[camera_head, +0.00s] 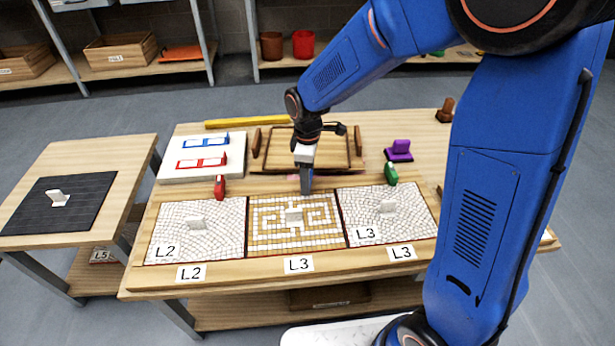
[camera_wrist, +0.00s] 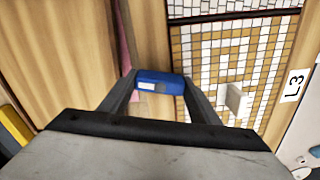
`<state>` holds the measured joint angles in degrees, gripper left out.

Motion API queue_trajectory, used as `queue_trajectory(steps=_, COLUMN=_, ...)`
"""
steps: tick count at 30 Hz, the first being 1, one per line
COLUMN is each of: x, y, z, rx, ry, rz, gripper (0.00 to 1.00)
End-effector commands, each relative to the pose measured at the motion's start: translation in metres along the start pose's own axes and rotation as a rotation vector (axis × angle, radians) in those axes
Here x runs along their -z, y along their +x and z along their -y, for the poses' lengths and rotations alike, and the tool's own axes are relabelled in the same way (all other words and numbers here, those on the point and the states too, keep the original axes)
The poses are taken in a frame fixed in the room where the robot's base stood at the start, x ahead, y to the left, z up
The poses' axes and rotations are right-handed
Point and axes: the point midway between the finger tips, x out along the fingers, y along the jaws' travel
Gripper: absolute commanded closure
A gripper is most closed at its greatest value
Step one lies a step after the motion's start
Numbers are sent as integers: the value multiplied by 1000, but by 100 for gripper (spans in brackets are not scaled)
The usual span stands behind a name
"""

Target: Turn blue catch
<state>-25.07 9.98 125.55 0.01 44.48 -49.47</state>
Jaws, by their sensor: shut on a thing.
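The blue catch (camera_wrist: 168,78) lies between the two fingers of my gripper (camera_wrist: 158,88) in the wrist view, and the gripper is shut on it. In the head view my gripper (camera_head: 306,188) points down at the far edge of the middle mosaic panel (camera_head: 297,243), and the blue catch is hidden by the fingers there. The tan and white panel with a spiral pattern also shows in the wrist view (camera_wrist: 262,62). It carries a white knob (camera_head: 293,216). How far the catch is turned cannot be told.
A red catch (camera_head: 219,187) stands behind the left white panel (camera_head: 172,242), and a green catch (camera_head: 390,174) behind the right white panel (camera_head: 414,214). A wooden tray (camera_head: 280,163) lies behind my gripper. A purple object (camera_head: 399,151) stands right of it.

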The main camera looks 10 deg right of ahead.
Motion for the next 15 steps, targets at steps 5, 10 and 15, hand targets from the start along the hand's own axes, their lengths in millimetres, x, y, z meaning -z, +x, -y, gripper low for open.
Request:
queue_trajectory(steps=5, x=0, y=0, z=0, rx=0, ry=167, rz=0, gripper=66)
queue_trajectory(steps=10, x=0, y=0, z=0, rx=-1, ry=329, rz=0, gripper=66)
queue_trajectory(steps=15, x=0, y=0, z=0, rx=-1, ry=490, rz=-1, gripper=66)
